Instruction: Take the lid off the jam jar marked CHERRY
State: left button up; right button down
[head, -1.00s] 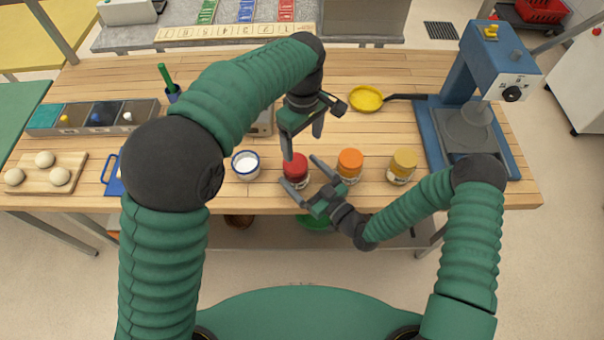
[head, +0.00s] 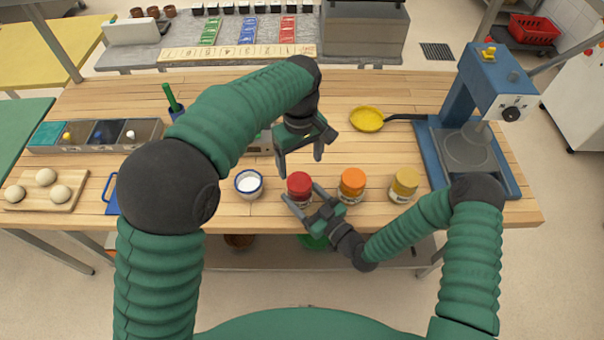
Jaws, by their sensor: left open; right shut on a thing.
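A jar with a red lid (head: 299,184) stands near the front edge of the wooden table; I cannot read its label. Jars with an orange lid (head: 352,181) and a yellow-brown lid (head: 404,181) stand to its right. My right gripper (head: 302,197) is shut on the red-lidded jar's body, below the lid, from the front right, and its fingers hide part of the jar. My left gripper (head: 301,163) is open and empty, above and just behind the red lid, with its fingers pointing down.
A white cup with a blue rim (head: 248,192) stands close to the left of the red-lidded jar. A yellow pan (head: 367,119) lies behind the jars, and a blue machine (head: 455,110) stands at the right. A sectioned bin (head: 95,146) and a dough board (head: 30,205) are at the left.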

aim_at(301, 181)
pick_arm(q)
jog(key=m, duration=0.6)
jog(key=shift+a, duration=0.35)
jog(key=m, duration=0.3)
jog(key=shift+f+m, duration=0.1)
jog(key=shift+m, duration=0.3)
jog(key=m, duration=0.6)
jog(key=shift+w+d, duration=0.1)
jog(key=shift+d, duration=0.05)
jog(key=m, duration=0.6)
jog(key=shift+d+m, duration=0.2)
jog(key=shift+m, duration=0.2)
jog(key=m, duration=0.3)
jog(key=shift+d, duration=0.1)
jog(key=m, duration=0.6)
jog(key=shift+m, duration=0.3)
jog(key=m, duration=0.5)
jog(key=shift+w+m, duration=0.1)
jog(key=shift+m, duration=0.3)
jog(key=m, duration=0.4)
notch_tip(301, 181, down, 8)
jog(key=shift+r, duration=0.1)
jog(key=shift+c, duration=0.4)
